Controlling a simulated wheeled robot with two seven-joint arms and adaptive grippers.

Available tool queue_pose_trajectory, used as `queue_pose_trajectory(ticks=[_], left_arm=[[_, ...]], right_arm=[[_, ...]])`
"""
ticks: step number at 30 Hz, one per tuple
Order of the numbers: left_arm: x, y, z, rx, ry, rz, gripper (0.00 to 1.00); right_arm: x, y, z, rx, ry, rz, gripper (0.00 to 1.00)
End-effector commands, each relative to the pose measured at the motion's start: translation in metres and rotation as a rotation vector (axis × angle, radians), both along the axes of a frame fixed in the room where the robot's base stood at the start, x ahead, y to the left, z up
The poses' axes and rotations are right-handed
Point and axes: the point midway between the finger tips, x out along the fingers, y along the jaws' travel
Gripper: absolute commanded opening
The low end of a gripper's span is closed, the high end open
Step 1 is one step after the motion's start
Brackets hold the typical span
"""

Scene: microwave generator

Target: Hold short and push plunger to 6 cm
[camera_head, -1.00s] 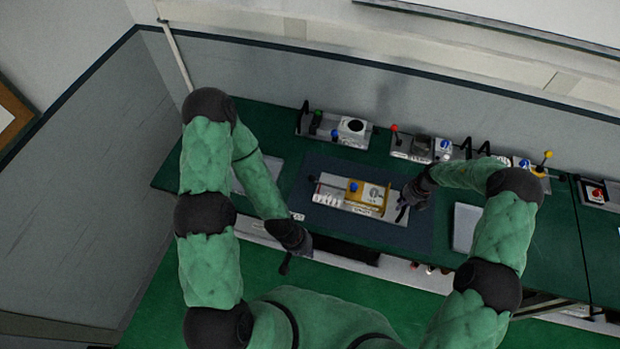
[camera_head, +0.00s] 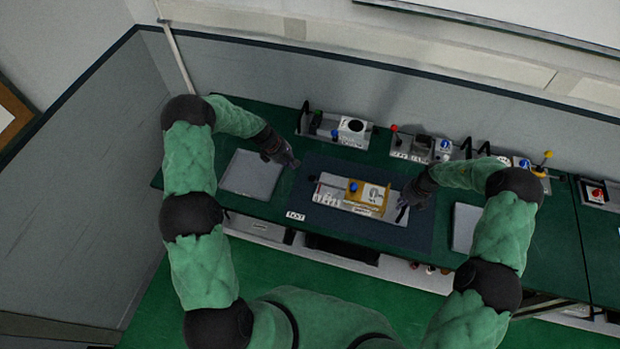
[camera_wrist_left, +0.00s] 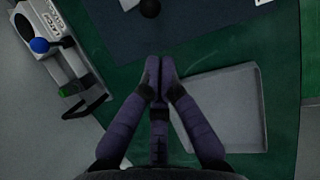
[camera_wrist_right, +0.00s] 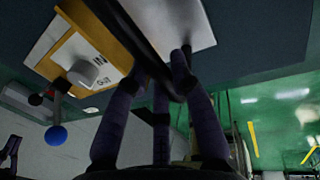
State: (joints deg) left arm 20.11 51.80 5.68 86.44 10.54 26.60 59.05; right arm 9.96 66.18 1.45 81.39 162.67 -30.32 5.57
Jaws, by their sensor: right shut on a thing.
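The apparatus is a long silver tray (camera_head: 328,198) on the dark mat, carrying a yellow-edged unit (camera_head: 379,208) with a white dial and a blue knob (camera_head: 353,187). The unit's dial, marked IN and OUT, shows in the right wrist view (camera_wrist_right: 93,72). My right gripper (camera_head: 408,197) is at the tray's right end, shut on a dark handle-like part (camera_wrist_right: 150,45); the grip is partly hidden. My left gripper (camera_head: 290,161) is above the bench, left of and apart from the tray. Its fingers (camera_wrist_left: 159,68) are together and empty. A black ball (camera_wrist_left: 150,8) lies beyond them.
A grey flat panel (camera_head: 251,175) lies left of the mat (camera_head: 300,205) and another (camera_head: 464,228) right of it. Several small devices stand along the back, including one with a green knob (camera_wrist_left: 70,90).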

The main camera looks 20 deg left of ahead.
Motion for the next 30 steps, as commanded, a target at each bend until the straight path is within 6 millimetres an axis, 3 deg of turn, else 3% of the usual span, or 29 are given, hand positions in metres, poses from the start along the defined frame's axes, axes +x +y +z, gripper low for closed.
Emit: queue_pose_trajectory(ticks=[8, 30], left_arm=[[0.006, 0.000, -0.010, -0.008, 0.007, 0.024, 0.00], [0.020, -0.025, -0.095, -0.007, 0.005, 0.023, 0.00]], right_arm=[[-0.007, 0.004, -0.006, 0.003, 0.015, 0.005, 0.00], [-0.008, 0.004, -0.007, 0.003, 0.018, 0.006, 0.00]])
